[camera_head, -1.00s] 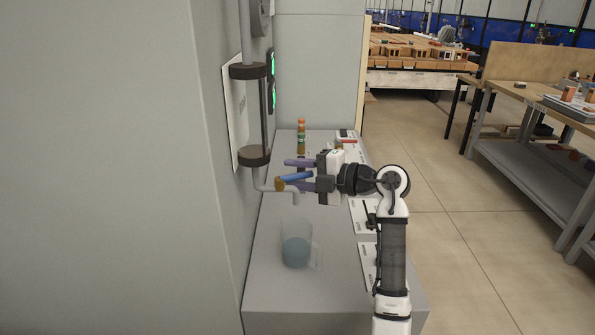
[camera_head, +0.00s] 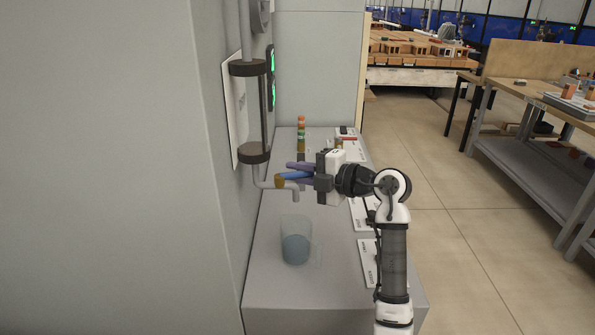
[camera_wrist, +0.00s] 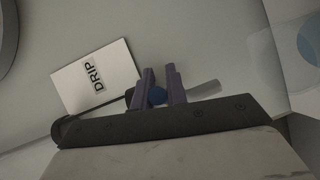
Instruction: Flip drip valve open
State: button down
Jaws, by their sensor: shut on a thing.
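The drip valve is a brass body (camera_head: 281,181) on a bent grey pipe, with a blue lever (camera_head: 294,175) pointing right toward my gripper. My gripper (camera_head: 300,174) has its purple fingers closed around the lever. In the wrist view the two purple fingers (camera_wrist: 162,88) pinch the blue lever end (camera_wrist: 157,95), and most of the lever is hidden behind them. A white card reading DRIP (camera_wrist: 92,78) is on the surface beyond the fingers. The pipe's spout turns down beside the valve, above the bench.
A clear beaker with bluish liquid (camera_head: 296,248) stands on the grey bench (camera_head: 275,295) below the spout. A bottle with an orange top (camera_head: 301,133) stands farther back. White labelled cards lie along the bench's right edge. The wall is close on the left.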

dwell(0.3)
jog(key=c, duration=1.4)
grip_release()
jog(key=shift+s+d, duration=0.1)
jog(key=b+v, duration=0.4)
jog(key=v, duration=0.9)
jog(key=shift+s+d, duration=0.2)
jog(key=shift+s, duration=0.1)
jog(key=shift+r, duration=0.1)
